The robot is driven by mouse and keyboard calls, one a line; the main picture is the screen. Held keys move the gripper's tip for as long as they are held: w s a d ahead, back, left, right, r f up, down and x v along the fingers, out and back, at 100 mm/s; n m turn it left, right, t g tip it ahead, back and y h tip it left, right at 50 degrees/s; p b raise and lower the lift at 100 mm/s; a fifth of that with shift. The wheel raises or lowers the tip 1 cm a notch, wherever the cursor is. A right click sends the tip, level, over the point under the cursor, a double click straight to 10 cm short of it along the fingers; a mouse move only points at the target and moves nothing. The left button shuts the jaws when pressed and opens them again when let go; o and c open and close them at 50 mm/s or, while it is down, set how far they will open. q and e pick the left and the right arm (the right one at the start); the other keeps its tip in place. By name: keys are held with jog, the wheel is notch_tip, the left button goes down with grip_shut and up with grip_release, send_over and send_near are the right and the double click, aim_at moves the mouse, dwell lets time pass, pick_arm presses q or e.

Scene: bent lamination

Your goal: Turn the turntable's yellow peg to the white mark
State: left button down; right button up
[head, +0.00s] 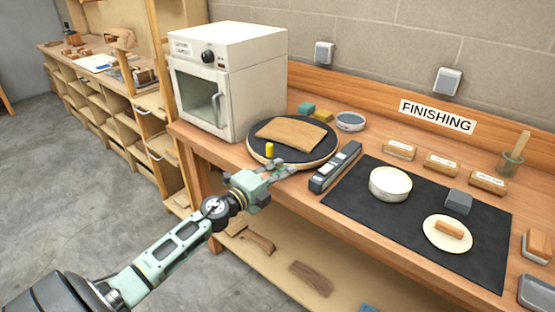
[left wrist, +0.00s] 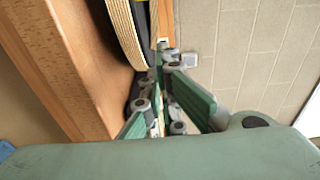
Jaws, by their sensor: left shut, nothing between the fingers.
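The round turntable (head: 323,150), with a dark top and pale layered rim, stands on the bench in the head view. A bent wood sheet (head: 291,133) lies on it. The short yellow peg (head: 269,150) stands upright near the turntable's front-left edge. My left gripper (head: 287,170) is shut and empty at the turntable's front rim, just right of and nearer than the peg. I cannot tell whether it touches the rim. The turntable edge (left wrist: 124,35) also shows in the left wrist view beside my gripper (left wrist: 160,55); the peg cannot be made out there. I cannot make out the white mark. My right gripper is out of view.
A white oven (head: 240,80) stands left of the turntable. A long grey tool (head: 336,167) lies close on its right. A black mat (head: 400,228) holds a white bowl (head: 390,186). A small bowl (head: 350,121) and blocks stand behind.

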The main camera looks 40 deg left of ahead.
aim_at(270, 160)
pick_arm(q)
jog(key=w, duration=0.3)
jog(key=shift+w+d, duration=0.2)
jog(key=a, duration=0.2)
jog(key=shift+a+f, duration=0.1)
jog(key=shift+a, duration=0.3)
jog(key=shift+s+a+b, duration=0.25)
jog(key=shift+a+b, duration=0.05)
jog(key=shift+a, duration=0.2)
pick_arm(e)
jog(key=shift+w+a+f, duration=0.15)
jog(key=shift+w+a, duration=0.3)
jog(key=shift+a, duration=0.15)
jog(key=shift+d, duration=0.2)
pick_arm(q)
jog(key=shift+a+f+b, duration=0.1)
jog(key=shift+a+b, duration=0.1)
jog(key=shift+b, duration=0.15)
jog(key=shift+s+a+f+m+h+b, duration=0.15)
jog(key=shift+a+m+h+b, duration=0.45)
jog(key=shift+b, duration=0.5)
jog(key=shift+a+h+b, duration=0.45)
jog(key=shift+h+b, duration=0.05)
jog(key=shift+h, duration=0.1)
jog(key=shift+s+r+g, duration=0.1)
jog(key=shift+r+g, duration=0.2)
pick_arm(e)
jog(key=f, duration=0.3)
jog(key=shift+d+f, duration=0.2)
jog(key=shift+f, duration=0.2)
